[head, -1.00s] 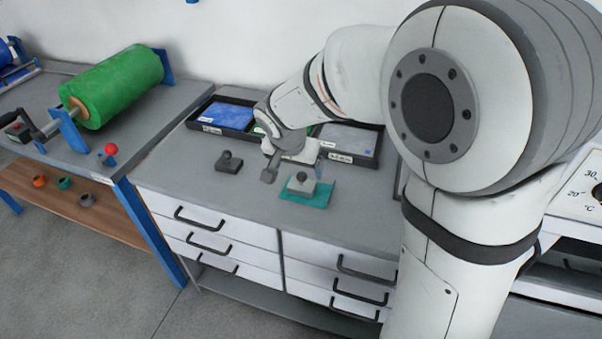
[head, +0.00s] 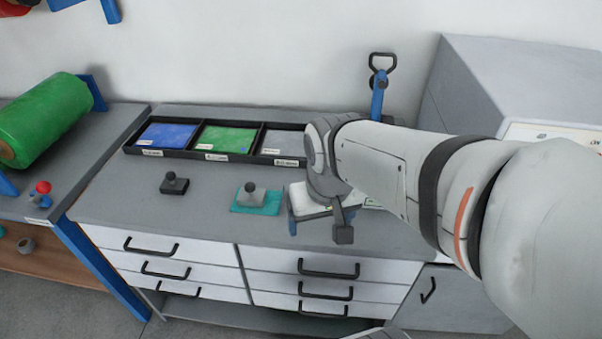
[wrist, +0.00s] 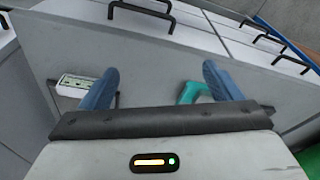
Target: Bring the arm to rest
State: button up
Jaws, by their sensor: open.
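In the head view my gripper hangs over the right part of the grey workbench (head: 120,205), to the right of a teal sheet (head: 242,208). A grey block with a knob (head: 252,196) stands on that sheet. Part of the teal sheet also shows by the right finger in the wrist view (wrist: 187,93). My arm reaches in from the right of the head view.
A black tray (head: 196,155) at the back holds blue, green and grey sheets. A dark knobbed block (head: 174,184) stands on the bench. A green roll (head: 45,120) is at the left. A grey cabinet (head: 490,85) stands at the right. Drawers (head: 150,246) line the bench front.

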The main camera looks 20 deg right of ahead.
jog(key=shift+s+d+f, duration=0.1)
jog(key=shift+s+d, duration=0.1)
jog(key=shift+s, duration=0.25)
notch_tip(320, 180, up, 7)
jog(key=p, duration=0.6)
jog(key=shift+s, duration=0.15)
